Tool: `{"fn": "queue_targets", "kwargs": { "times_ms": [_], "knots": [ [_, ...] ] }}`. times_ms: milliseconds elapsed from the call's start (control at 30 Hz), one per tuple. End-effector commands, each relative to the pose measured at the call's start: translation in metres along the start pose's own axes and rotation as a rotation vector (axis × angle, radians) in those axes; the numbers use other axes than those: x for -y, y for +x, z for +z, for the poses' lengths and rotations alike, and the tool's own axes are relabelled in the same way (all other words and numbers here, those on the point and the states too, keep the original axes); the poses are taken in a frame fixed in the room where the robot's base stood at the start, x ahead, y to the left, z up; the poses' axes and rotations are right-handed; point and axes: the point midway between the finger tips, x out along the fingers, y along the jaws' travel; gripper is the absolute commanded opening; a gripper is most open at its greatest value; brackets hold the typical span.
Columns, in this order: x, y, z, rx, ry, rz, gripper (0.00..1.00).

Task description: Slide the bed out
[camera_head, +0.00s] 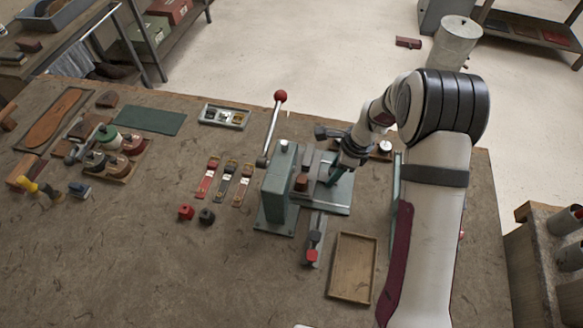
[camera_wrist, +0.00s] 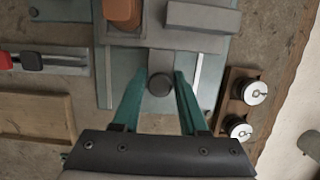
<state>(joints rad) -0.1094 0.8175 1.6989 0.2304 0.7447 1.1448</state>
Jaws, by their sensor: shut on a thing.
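The sole stitcher (camera_head: 280,188) is a green machine with a raised lever ending in a red ball. Its bed (camera_wrist: 197,40) is a grey plate on a green base (camera_head: 340,195), carrying an orange-brown block (camera_wrist: 122,14) and a grey bar. A dark round knob (camera_wrist: 159,84) sits at the end of a short grey tongue on the bed. My gripper (camera_wrist: 160,80) is shut on this knob, one teal finger on each side. In the head view my gripper (camera_head: 334,178) is at the right of the machine, and the knob is hidden there.
A wooden tray (camera_head: 333,283) and a rail with a red-ended slider (camera_head: 312,255) lie in front of the machine. Two spools on a wooden holder (camera_wrist: 238,100) stand close to the right of my gripper. Colored straps (camera_head: 227,182) lie left of the machine.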

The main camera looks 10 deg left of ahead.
Motion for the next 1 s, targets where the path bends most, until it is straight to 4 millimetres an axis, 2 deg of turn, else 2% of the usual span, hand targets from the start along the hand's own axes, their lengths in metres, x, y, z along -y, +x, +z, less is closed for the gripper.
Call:
{"fn": "queue_targets", "kwargs": {
  "times_ms": [267, 700, 1000],
  "knots": [
    [0.000, -0.001, -0.004, 0.000, 0.001, -0.001, 0.11],
    [0.000, -0.010, -0.038, 0.000, 0.001, 0.000, 0.11],
    [0.000, -0.011, -0.039, 0.001, 0.000, 0.000, 0.11]
  ]
}}
